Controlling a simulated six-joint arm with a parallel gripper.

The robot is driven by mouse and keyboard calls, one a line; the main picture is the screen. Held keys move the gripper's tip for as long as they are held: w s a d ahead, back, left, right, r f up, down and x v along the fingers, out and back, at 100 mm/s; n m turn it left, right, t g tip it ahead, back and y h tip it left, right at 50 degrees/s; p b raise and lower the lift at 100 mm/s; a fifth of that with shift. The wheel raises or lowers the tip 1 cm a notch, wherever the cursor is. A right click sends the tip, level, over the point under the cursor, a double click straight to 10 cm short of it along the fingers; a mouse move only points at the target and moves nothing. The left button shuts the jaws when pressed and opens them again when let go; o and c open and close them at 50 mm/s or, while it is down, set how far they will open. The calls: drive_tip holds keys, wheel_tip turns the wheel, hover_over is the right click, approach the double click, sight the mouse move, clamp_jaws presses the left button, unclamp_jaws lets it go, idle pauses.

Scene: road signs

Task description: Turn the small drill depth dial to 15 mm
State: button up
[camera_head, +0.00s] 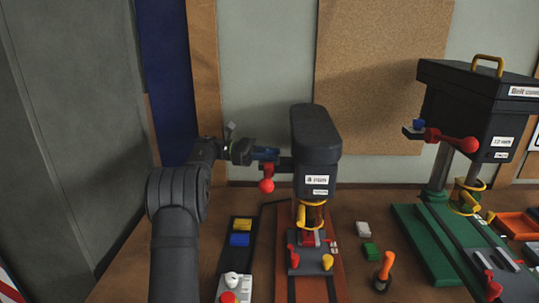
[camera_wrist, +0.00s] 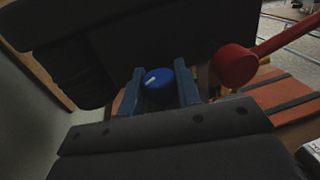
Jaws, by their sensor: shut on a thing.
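The small drill (camera_head: 316,150) is the dark drill press left of centre in the head view. Its depth dial (camera_wrist: 158,84) is a blue round knob with a white pointer mark, seen in the wrist view. My gripper (camera_head: 268,154) is at the left side of the drill head. In the wrist view its two blue-grey fingers (camera_wrist: 161,92) stand on either side of the dial, shut on it. The pointer slants toward the lower left in that view. I cannot make out a scale or the 15 mm mark. In the head view I cannot tell the dial from the fingers.
A red ball-ended lever (camera_head: 266,186) hangs just below my gripper; a red lever also shows close right in the wrist view (camera_wrist: 236,66). A larger drill (camera_head: 470,110) stands right on a green base.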

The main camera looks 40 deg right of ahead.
drive_tip(key=shift+m+g+y, duration=0.4)
drive_tip(key=shift+m+y, duration=0.1)
drive_tip(key=shift+y, duration=0.2)
drive_tip(key=o, duration=0.9)
drive_tip(key=shift+o, duration=0.2)
drive_tip(key=shift+r+n+h, duration=0.1)
drive_tip(key=shift+n+h, duration=0.2)
